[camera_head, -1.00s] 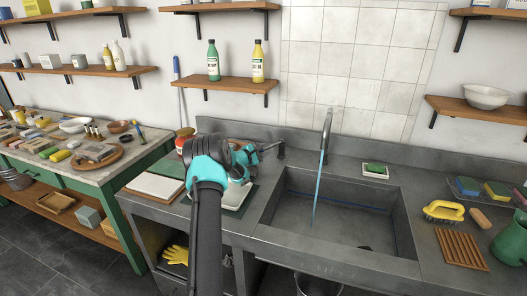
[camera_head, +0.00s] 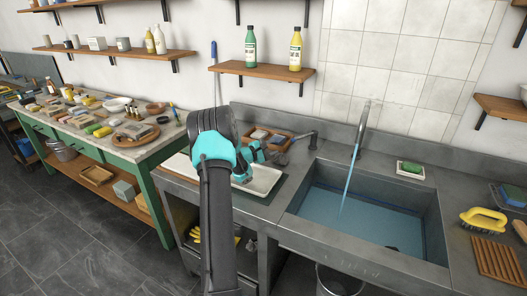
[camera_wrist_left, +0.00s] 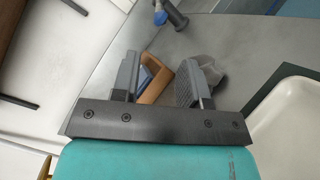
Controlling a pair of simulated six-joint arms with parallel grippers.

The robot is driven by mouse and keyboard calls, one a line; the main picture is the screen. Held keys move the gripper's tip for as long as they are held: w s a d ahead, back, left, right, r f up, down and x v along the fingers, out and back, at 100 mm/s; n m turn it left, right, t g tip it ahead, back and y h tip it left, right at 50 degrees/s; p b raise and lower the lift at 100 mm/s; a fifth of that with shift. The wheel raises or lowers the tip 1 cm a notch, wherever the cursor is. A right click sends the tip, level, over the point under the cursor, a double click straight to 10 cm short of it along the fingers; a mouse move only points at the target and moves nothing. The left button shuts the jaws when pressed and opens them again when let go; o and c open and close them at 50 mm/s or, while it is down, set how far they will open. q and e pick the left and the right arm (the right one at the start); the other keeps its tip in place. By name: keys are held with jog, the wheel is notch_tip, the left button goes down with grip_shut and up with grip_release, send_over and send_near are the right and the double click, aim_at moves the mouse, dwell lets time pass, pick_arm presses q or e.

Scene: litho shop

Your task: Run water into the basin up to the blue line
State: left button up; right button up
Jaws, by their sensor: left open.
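The grey sink basin (camera_head: 428,212) holds bluish water (camera_head: 365,215), and a stream (camera_head: 348,185) falls into it from the tall spout (camera_head: 364,128). The water covers the basin floor. A dark lever fixture (camera_head: 313,141) stands on the counter left of the spout. It shows with a blue tip in the left wrist view (camera_wrist_left: 174,14). My left gripper (camera_head: 264,152) is open and empty, left of the fixture and apart from it; its two fingers (camera_wrist_left: 160,80) stand apart. My right gripper is not in view.
A wooden tray (camera_head: 288,136) with small items lies behind my left gripper, and a white tray (camera_head: 268,182) lies below it. A cluttered workbench (camera_head: 150,150) stands left.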

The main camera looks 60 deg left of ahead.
pick_arm(q)
jog(key=s, duration=0.4)
jog(key=shift+s+d, duration=0.1)
jog(key=shift+c, duration=0.4)
